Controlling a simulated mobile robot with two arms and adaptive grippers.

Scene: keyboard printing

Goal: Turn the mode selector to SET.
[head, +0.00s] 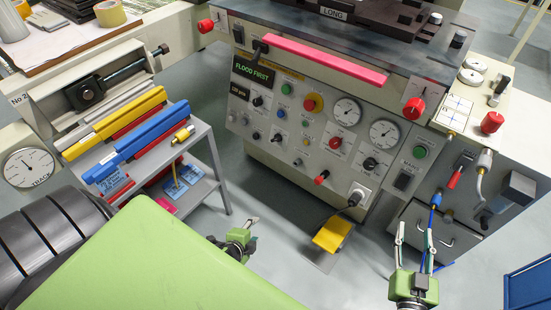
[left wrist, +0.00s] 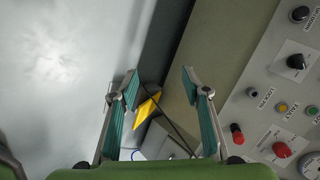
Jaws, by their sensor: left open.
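A black knob (left wrist: 296,62) on a white plate also shows in the left wrist view. My left gripper (head: 253,230) is below and in front of the panel; in its wrist view it (left wrist: 160,75) is open and empty, apart from the knobs. My right gripper (head: 415,232) has its fingers apart, at the lower right.
A red bar (head: 325,62) runs along the panel's top edge. A yellow pedal (head: 332,235) is on the floor below.

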